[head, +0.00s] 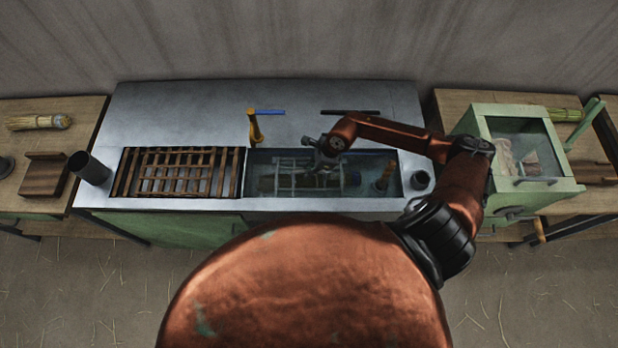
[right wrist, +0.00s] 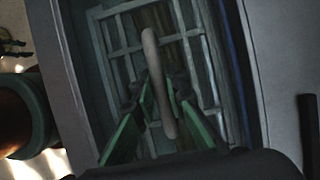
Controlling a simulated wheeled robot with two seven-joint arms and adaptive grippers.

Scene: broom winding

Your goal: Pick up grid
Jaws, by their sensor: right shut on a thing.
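A pale grey-green grid (head: 286,178) lies in the right basin of the metal counter, over bundled straw-coloured material. In the right wrist view the grid (right wrist: 128,62) shows thin crossing bars and a raised rod-like handle (right wrist: 158,85). My right gripper (head: 322,165) reaches down into this basin above the grid. In the right wrist view its green fingers (right wrist: 160,100) are shut on the handle. The gripper and arm hide part of the grid. I cannot tell whether the grid is lifted at all. My left gripper is not in view.
A brown wooden rack (head: 175,172) covers the left basin. A yellow tap (head: 254,127) stands behind the basins. Dark cylinders stand at the counter's left (head: 89,168) and right (head: 421,180). A green glass-topped box (head: 480,112) stands on the right table. The counter's back left is clear.

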